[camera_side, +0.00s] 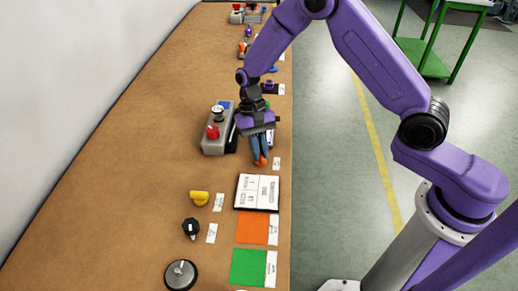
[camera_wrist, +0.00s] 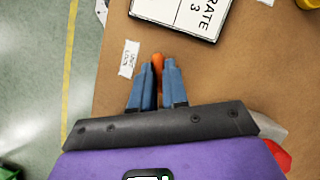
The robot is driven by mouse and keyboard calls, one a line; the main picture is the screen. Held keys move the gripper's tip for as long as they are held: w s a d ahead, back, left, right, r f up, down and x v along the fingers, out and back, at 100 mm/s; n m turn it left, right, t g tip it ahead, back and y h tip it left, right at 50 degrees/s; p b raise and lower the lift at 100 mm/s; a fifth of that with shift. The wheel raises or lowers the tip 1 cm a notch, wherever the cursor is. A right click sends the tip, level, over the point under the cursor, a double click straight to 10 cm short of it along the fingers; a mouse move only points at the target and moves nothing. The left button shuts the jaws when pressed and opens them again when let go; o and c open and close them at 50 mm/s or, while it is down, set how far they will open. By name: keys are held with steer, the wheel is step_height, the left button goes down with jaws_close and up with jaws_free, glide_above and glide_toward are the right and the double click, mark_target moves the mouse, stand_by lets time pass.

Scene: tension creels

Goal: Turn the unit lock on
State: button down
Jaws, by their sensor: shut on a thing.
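The unit lock shows as an orange piece (camera_wrist: 158,60) between my fingertips in the wrist view, beside a small white label (camera_wrist: 128,58) that seems to read "UNIT LOCK". Its orange end also shows in the side view (camera_side: 261,162), low over the brown bench near its right edge. My gripper (camera_side: 259,150) points down with its blue fingers shut on the orange piece; they also show in the wrist view (camera_wrist: 158,82). The fingers hide most of the lock, so I cannot tell its turned position.
A grey box (camera_side: 216,146) with a red button stands close left of my gripper. A white printed panel (camera_side: 257,192), an orange card (camera_side: 252,229) and a green card (camera_side: 248,268) lie nearer. A yellow knob (camera_side: 199,198), black knob (camera_side: 191,229) and round metal disc (camera_side: 181,275) stand left.

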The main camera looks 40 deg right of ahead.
steer(key=shift+d+m+t+y, duration=0.1)
steer(key=shift+m+t+y, duration=0.2)
steer(key=shift+m, duration=0.85)
steer(key=shift+m+t+y, duration=0.2)
steer(key=shift+m+y, duration=0.2)
steer(key=shift+m, duration=0.75)
steer(key=c, duration=1.1)
jaws_free()
steer(key=shift+c, duration=0.2)
steer(key=shift+r, duration=0.15)
steer(key=v, duration=1.7)
steer(key=shift+d, duration=0.25)
steer(key=shift+s+a, duration=0.1)
